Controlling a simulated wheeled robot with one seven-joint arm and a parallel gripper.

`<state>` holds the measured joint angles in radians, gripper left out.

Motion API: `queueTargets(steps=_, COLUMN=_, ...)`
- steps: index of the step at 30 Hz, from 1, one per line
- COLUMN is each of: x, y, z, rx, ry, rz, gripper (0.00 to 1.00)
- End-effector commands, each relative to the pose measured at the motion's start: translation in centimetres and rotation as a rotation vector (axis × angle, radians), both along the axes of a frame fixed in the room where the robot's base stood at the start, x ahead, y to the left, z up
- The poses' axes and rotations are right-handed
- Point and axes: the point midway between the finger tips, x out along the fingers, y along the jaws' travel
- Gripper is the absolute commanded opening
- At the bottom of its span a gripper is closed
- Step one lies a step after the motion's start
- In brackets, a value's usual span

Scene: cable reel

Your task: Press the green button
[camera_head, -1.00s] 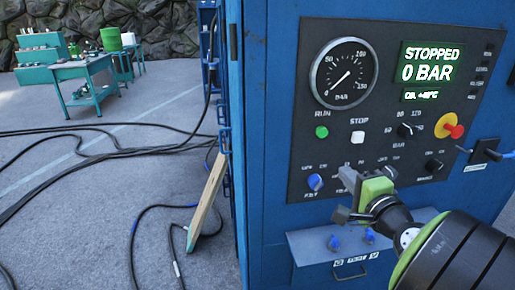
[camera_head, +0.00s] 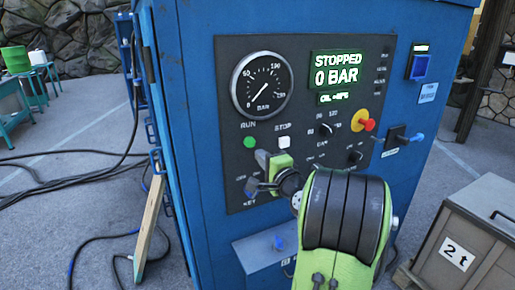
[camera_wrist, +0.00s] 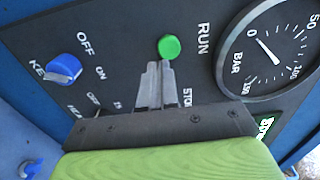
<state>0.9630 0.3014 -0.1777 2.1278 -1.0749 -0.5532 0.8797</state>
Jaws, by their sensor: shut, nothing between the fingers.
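The green button (camera_head: 249,142) sits under the word RUN on the dark control panel (camera_head: 225,110), left of the white STOP button (camera_head: 284,142). My gripper (camera_head: 262,158) is shut and empty, in front of the panel just below the green button in the head view. In the wrist view the gripper hides the STOP button.
A pressure gauge (camera_head: 262,85) is above the buttons, and a display (camera_head: 337,75) reads STOPPED, 0 BAR. A blue key switch (camera_wrist: 63,68) is near the gripper. A red knob (camera_head: 368,125) is to the right. A crate (camera_head: 470,235) stands at the lower right.

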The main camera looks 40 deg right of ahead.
Motion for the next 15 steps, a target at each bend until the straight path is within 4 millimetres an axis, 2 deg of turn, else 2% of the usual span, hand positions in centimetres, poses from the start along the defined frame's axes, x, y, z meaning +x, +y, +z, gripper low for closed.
queueTargets(steps=3, x=2.0, y=-0.5, z=0.2, rx=0.0, ry=0.0, rz=0.003, gripper=0.0)
queueTargets(steps=6, x=2.9, y=-0.8, z=0.1, rx=0.0, ry=0.0, rz=0.001, gripper=0.0)
queueTargets(steps=15, x=3.3, y=-1.0, z=0.0, rx=0.001, ry=0.0, rz=-0.001, gripper=0.0)
